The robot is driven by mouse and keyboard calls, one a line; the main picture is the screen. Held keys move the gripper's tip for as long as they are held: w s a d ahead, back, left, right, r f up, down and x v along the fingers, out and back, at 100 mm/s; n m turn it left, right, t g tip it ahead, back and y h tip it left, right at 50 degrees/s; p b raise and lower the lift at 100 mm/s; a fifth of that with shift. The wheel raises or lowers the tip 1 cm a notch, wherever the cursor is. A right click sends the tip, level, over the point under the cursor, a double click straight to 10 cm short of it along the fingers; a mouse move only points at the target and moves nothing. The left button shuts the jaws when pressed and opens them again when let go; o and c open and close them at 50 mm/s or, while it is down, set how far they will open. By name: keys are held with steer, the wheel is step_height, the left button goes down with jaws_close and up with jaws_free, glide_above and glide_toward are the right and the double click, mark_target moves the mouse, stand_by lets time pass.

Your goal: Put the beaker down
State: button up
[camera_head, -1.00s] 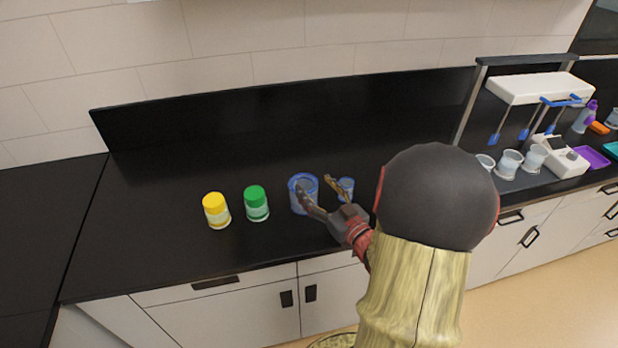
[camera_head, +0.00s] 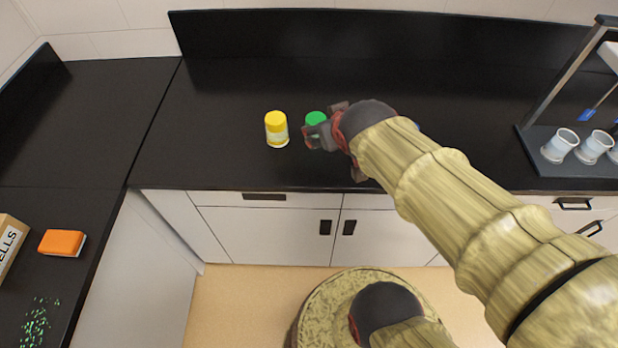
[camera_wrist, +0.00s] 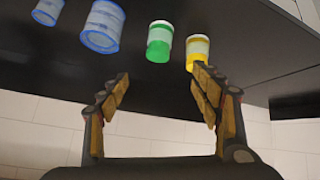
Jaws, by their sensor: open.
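A large blue-rimmed clear beaker (camera_wrist: 102,27) stands on the black counter in the wrist view. A smaller blue beaker (camera_wrist: 47,11) is to its left, partly cut off by the frame edge. In the head view my arm hides them, except perhaps a sliver of blue behind it. My gripper (camera_wrist: 160,80) is open, with nothing between its fingers, and apart from both beakers. In the head view my gripper (camera_head: 325,138) is just in front of the green-capped jar (camera_head: 315,118), partly covering it.
A yellow-capped jar (camera_head: 276,129) stands left of the green one. White cups (camera_head: 560,146) stand on a dark rack base (camera_head: 540,172) at the right. An orange block (camera_head: 62,243) and a box (camera_head: 8,240) lie on the left counter. The counter behind the jars is clear.

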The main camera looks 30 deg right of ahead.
steer(key=s+a+r+n+g+y, duration=0.1)
steer(key=s+a+g+y, duration=0.1)
steer(key=s+a, duration=0.8)
steer(key=shift+s+a+r+n+g+y, duration=0.15)
steer(key=shift+s+a+n+g+y, duration=0.2)
steer(key=shift+a+y, duration=0.4)
steer(key=shift+a, duration=0.1)
steer(key=shift+c, duration=0.5)
